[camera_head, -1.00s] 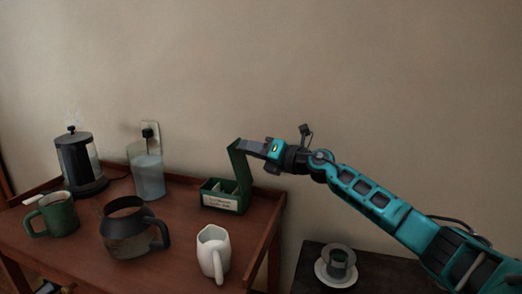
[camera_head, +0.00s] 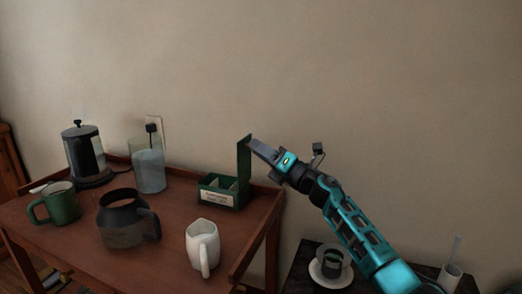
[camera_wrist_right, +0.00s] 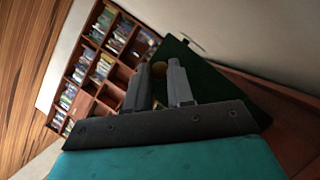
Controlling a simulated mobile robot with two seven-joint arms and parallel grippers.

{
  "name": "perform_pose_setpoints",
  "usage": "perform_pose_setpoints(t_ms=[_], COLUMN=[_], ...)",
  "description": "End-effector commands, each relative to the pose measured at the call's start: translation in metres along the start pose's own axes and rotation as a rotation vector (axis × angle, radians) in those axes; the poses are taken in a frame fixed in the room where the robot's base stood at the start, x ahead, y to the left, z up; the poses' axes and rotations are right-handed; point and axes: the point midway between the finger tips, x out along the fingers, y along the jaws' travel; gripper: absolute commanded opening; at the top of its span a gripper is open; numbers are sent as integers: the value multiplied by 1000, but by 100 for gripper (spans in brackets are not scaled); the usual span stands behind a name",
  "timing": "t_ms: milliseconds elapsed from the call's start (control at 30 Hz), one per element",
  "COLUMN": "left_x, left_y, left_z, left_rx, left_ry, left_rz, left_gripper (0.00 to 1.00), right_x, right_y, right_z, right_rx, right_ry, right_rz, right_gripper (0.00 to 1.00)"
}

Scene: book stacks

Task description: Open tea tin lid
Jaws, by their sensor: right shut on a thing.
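The green tea tin (camera_head: 222,191) stands at the back right of the wooden table, with a pale label on its front and compartments inside. Its green lid (camera_head: 243,157) is raised and stands about upright along the right side of the tin. My right gripper (camera_head: 251,145) is at the lid's upper right edge, shut on it. In the right wrist view the dark green lid (camera_wrist_right: 215,90) lies beyond the two grey fingers of the gripper (camera_wrist_right: 158,75), with a small round brass-coloured spot between them. The left gripper is not in view.
A white pitcher (camera_head: 202,245), a dark carafe (camera_head: 124,220), a green mug (camera_head: 60,203), a glass container (camera_head: 149,165) and a kettle (camera_head: 84,152) share the table. A dark side table with a cup on a saucer (camera_head: 331,266) stands at right. The wall is close behind.

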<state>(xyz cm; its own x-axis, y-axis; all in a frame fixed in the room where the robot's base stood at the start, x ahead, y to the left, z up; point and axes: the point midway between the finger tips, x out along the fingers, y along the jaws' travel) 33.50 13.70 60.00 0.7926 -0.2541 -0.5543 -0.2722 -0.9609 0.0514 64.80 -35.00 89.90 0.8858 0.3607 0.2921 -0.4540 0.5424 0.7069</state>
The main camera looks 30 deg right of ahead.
Motion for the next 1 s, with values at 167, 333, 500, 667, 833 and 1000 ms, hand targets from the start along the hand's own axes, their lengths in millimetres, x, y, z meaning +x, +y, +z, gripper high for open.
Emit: perform_pose_setpoints(t_ms=[167, 333, 500, 667, 833, 1000], left_x=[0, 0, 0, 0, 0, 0], left_y=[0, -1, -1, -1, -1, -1], left_z=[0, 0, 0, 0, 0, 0], left_rx=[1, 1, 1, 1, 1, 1], left_ry=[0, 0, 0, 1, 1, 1], left_rz=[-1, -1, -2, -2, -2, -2], left_gripper=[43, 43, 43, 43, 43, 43], right_x=[0, 0, 0, 0, 0, 0], right_y=[-1, -1, -1, 0, 0, -1], right_z=[0, 0, 0, 0, 0, 0], right_rx=[3, 3, 3, 3, 3, 3], right_ry=[-10, -10, -10, -9, -9, -8], right_rz=[7, 8, 8, 8, 9, 8], right_gripper=[0, 0, 0, 36, 47, 47])
